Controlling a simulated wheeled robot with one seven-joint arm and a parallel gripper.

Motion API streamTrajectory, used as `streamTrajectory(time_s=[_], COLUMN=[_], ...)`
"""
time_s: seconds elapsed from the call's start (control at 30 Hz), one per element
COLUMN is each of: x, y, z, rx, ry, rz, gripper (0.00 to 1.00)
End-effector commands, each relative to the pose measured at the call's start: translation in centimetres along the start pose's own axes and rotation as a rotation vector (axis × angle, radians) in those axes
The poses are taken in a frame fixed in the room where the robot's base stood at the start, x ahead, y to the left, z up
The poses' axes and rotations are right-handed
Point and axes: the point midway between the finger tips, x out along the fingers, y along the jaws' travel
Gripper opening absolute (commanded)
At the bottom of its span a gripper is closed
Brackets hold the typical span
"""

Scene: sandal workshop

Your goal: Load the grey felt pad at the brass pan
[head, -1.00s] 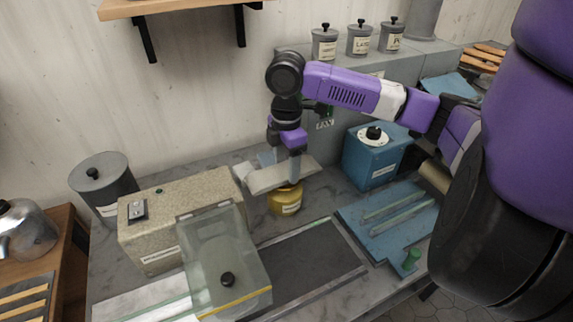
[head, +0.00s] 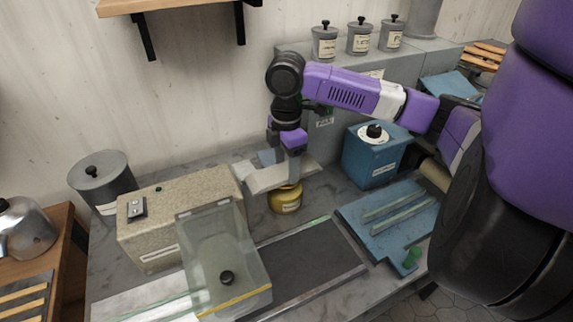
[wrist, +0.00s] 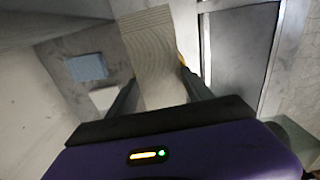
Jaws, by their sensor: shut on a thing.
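My gripper (head: 294,165) points down at the back middle of the bench. It is shut on a pale grey slab, which looks like the grey felt pad (head: 265,179). In the wrist view the pad (wrist: 155,50) shows a ribbed face and extends out from between my fingers (wrist: 160,98). The brass pan (head: 286,201) is a round yellow vessel with a label, below the pad's right part. The pad hides part of its top, and I cannot tell whether they touch. Only a yellow sliver of the pan (wrist: 181,60) shows in the wrist view.
A speckled machine (head: 180,215) with a clear hinged cover (head: 225,262) stands to the left. A dark belt (head: 315,262) runs in front. A blue box with a dial (head: 373,160) and a blue tray (head: 385,222) lie right. A blue block (wrist: 88,67) lies behind the pad.

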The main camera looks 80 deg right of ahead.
Motion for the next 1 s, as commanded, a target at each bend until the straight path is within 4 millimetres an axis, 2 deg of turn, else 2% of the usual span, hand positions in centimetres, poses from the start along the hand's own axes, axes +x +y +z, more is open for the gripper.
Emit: streamTrajectory(time_s=[1.0], x=[1.2], y=[0.0], z=[0.0], rx=[0.0], ry=[0.0], rz=[-0.001], gripper=[0.27])
